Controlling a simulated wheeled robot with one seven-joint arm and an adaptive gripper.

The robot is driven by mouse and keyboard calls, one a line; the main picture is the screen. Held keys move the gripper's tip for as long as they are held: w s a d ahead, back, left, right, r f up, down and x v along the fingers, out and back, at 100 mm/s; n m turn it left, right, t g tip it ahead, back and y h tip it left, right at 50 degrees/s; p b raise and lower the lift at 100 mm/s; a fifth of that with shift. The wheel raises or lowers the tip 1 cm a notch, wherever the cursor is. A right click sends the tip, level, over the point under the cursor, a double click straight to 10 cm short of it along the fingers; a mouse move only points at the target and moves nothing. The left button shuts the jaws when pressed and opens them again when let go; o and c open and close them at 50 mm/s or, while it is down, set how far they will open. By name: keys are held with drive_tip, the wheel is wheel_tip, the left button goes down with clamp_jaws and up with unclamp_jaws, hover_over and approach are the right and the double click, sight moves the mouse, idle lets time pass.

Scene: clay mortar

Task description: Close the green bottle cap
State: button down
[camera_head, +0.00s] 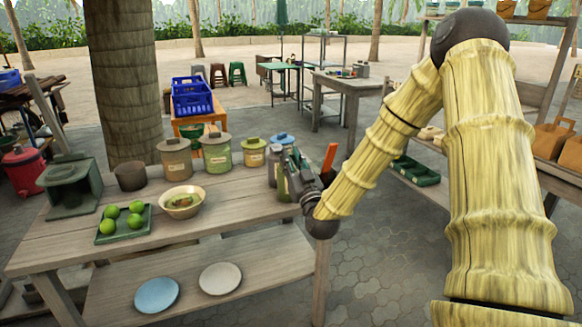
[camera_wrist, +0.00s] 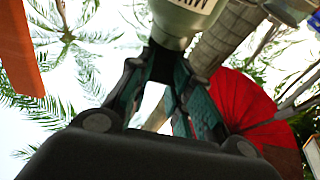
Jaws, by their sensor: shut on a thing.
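My gripper (camera_head: 292,178) is at the right end of the wooden table, by a green bottle (camera_head: 281,183) that it partly hides. In the wrist view, my gripper's fingers (camera_wrist: 167,62) come together at the narrow end of a pale grey-green bottle with a white label (camera_wrist: 186,20). They are shut on it at a dark part. I cannot tell whether that part is the cap or the neck, or whether the cap is open. The bottle runs out of the top of the wrist view.
Several lidded jars (camera_head: 216,153) stand along the back of the table (camera_head: 235,208). A bowl (camera_head: 183,202), a green tray of limes (camera_head: 124,228) and a dark green box (camera_head: 70,187) are further left. Two plates lie on the lower shelf (camera_head: 190,275). An orange upright object (camera_head: 329,160) stands beside my gripper.

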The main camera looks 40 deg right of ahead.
drive_tip(key=shift+s+f+t+b, duration=0.1)
drive_tip(key=shift+f+t+b, duration=0.2)
drive_tip(key=shift+b, duration=0.2)
drive_tip(key=c, duration=1.3)
unclamp_jaws()
drive_tip(key=shift+r+h, duration=0.1)
drive_tip(key=shift+h, duration=0.2)
drive_tip(key=v, duration=1.2)
